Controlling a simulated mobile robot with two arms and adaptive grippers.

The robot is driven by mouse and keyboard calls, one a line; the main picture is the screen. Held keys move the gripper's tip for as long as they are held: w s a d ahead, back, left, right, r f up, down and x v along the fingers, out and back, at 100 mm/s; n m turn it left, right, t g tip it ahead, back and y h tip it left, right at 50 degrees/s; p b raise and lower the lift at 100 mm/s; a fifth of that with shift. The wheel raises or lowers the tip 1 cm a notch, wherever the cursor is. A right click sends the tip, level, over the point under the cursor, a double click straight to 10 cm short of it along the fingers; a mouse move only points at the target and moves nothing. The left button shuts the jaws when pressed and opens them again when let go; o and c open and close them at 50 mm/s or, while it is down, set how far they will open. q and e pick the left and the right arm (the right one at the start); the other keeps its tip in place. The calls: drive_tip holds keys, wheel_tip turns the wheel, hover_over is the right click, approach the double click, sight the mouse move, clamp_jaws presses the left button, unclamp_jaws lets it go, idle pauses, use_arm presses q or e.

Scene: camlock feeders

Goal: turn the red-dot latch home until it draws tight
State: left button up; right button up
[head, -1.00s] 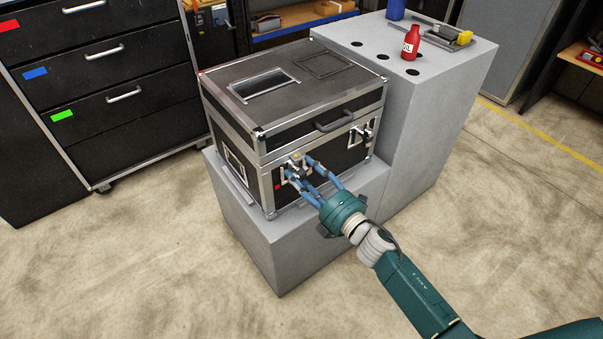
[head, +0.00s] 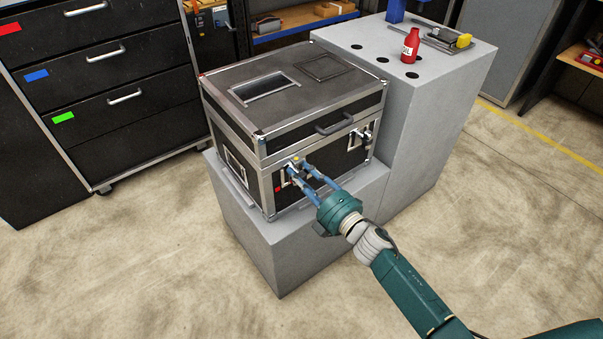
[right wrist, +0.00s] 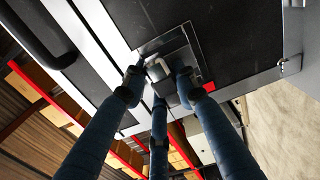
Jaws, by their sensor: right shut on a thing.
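The black case (head: 310,87) with silver edges sits on the lower grey block, lid down. The red-dot latch (right wrist: 160,70) is on the left part of its front face, its metal knob mostly covered by my fingers in the head view. The red dot (head: 278,189) shows to the lower left of the latch, and the right wrist view shows the red mark (right wrist: 209,86) beside my fingertips. My right gripper (head: 297,171) is shut on the latch knob, with its blue fingers around it. My left gripper is not in view.
A second latch (head: 361,134) is on the right of the case front, near the carrying handle (head: 334,122). A taller grey block (head: 440,120) on the right bears a red bottle (head: 410,46). A drawer cabinet (head: 110,75) stands at left. The floor in front is clear.

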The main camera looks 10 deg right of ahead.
idle(0.3)
drive_tip(key=o, duration=1.2)
drive_tip(key=shift+c, duration=0.2)
drive_tip(key=v, duration=1.2)
drive_tip(key=shift+f, duration=0.1)
